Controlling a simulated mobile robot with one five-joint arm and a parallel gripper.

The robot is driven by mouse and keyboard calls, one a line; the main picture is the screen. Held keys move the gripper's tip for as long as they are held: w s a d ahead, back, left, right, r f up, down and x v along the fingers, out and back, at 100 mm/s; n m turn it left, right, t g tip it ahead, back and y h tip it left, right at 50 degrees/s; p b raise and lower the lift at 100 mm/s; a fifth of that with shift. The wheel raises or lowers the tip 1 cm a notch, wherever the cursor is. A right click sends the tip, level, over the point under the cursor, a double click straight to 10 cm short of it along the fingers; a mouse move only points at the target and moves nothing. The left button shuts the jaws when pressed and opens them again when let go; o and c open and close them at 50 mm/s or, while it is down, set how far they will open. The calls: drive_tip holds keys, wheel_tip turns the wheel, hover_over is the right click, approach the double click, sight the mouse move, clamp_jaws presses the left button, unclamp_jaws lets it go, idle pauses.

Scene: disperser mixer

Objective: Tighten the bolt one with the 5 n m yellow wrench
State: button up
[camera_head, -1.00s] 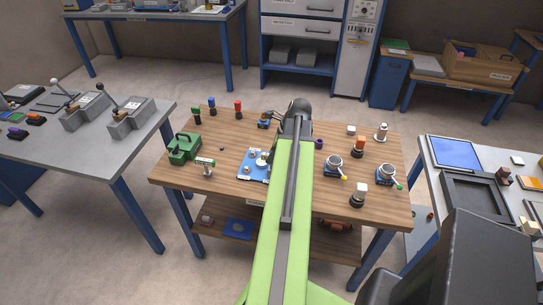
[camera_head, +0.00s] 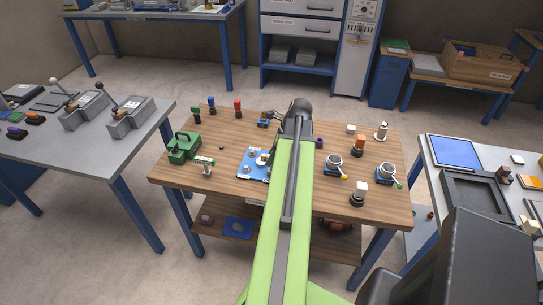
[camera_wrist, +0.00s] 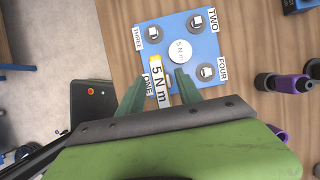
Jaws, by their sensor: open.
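The plate also shows left of my arm in the head view (camera_head: 246,170). The wrench (camera_wrist: 155,60) has a yellow end and a white 5 N m label. It is at the ONE corner, between my fingers, and bolt one is hidden there. My gripper (camera_wrist: 160,76) is open, with a finger on either side of the wrench. I cannot tell whether the wrench sits on the bolt.
A green device (camera_head: 184,148) stands at the table's left, with green, blue and red-topped pieces (camera_head: 238,108) at the back. Purple and black pieces (camera_wrist: 290,83) lie right of the plate. Some wood between them is bare.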

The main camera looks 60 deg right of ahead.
drive_tip(key=p+v, duration=1.4)
drive_tip(key=v, duration=0.3)
drive_tip(key=shift+p, duration=0.4)
drive_tip(key=shift+w, duration=0.15)
drive_tip(key=shift+o, duration=0.9)
drive_tip(key=shift+s+d+f+m, duration=0.1)
drive_tip(key=shift+s+f+m, duration=0.1)
drive_tip(key=shift+s+m, duration=0.2)
drive_tip(key=w+a+f+g+h+b, duration=0.1)
drive_tip(key=w+a+f+g+b, duration=0.2)
drive_tip(key=w, duration=0.4)
drive_tip(key=shift+n+g, duration=0.4)
drive_tip(key=shift+g, duration=0.3)
drive_tip(key=f+b, duration=1)
drive_tip(key=f, duration=0.1)
drive_tip(key=f+b, duration=0.6)
drive_tip(key=shift+d+f, duration=0.25)
drive_tip(key=shift+d, duration=0.1)
drive_tip(key=shift+r, duration=0.1)
